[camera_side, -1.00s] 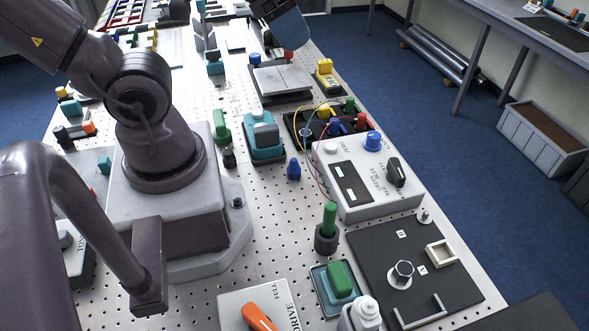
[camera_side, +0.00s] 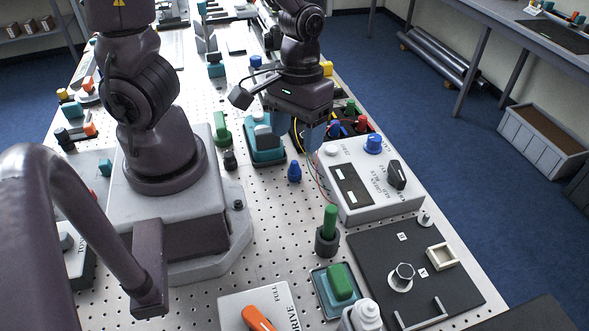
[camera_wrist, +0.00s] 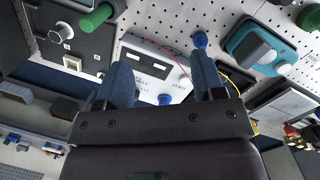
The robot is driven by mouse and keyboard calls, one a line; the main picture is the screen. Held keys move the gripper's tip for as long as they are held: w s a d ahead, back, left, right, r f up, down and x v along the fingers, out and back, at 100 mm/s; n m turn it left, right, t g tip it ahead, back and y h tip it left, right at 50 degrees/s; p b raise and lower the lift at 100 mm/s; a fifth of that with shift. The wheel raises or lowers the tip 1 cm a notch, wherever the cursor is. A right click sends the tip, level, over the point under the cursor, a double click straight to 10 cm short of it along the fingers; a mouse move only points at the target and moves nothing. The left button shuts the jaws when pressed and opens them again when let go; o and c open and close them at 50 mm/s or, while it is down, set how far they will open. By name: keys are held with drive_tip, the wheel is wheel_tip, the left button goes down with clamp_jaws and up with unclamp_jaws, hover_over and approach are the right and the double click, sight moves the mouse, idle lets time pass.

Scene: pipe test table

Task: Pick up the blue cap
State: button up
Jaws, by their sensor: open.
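A small blue cap (camera_side: 294,171) stands on the perforated table between the teal device and the grey control box. It also shows in the wrist view (camera_wrist: 200,40), just beyond the tip of the right finger. My gripper (camera_side: 306,140) is above the table behind the cap in the side view, near the far end of the control box. In the wrist view my gripper (camera_wrist: 163,60) has its two blue-grey fingers wide apart, with nothing between them. The fingers are apart from the cap.
The grey control box (camera_side: 368,180) carries a blue knob (camera_side: 373,143), a black knob and thin wires near its left side. The teal device (camera_side: 264,147) is left of the cap. A green-handled peg (camera_side: 329,222) and a black panel (camera_side: 415,265) are nearer the camera.

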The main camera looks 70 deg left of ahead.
sight(295, 163)
drive_tip(key=shift+w+a+f+n+t+y, duration=0.2)
drive_tip(key=shift+a+f+n+y, duration=0.25)
drive_tip(key=shift+a+f+n, duration=1.2)
drive_tip(key=shift+w+a+f+n+t+y, duration=0.2)
drive_tip(key=shift+a+f+n+y, duration=0.3)
drive_tip(key=shift+a+f+n, duration=0.9)
drive_tip(key=shift+w+a+f+n+t+y, duration=0.1)
drive_tip(key=shift+w+a+f+n+y, duration=0.25)
drive_tip(key=shift+a+f+n, duration=1.2)
drive_tip(key=shift+w+d+f, duration=0.1)
drive_tip(key=shift+d+f, duration=0.05)
drive_tip(key=shift+f, duration=1.2)
drive_tip(key=shift+w+d+f, duration=0.1)
drive_tip(key=shift+d+f, duration=0.05)
drive_tip(key=shift+f, duration=1.25)
drive_tip(key=shift+w+d+f, duration=0.1)
drive_tip(key=shift+d+f, duration=0.05)
drive_tip(key=shift+f, duration=1.2)
drive_tip(key=c, duration=1)
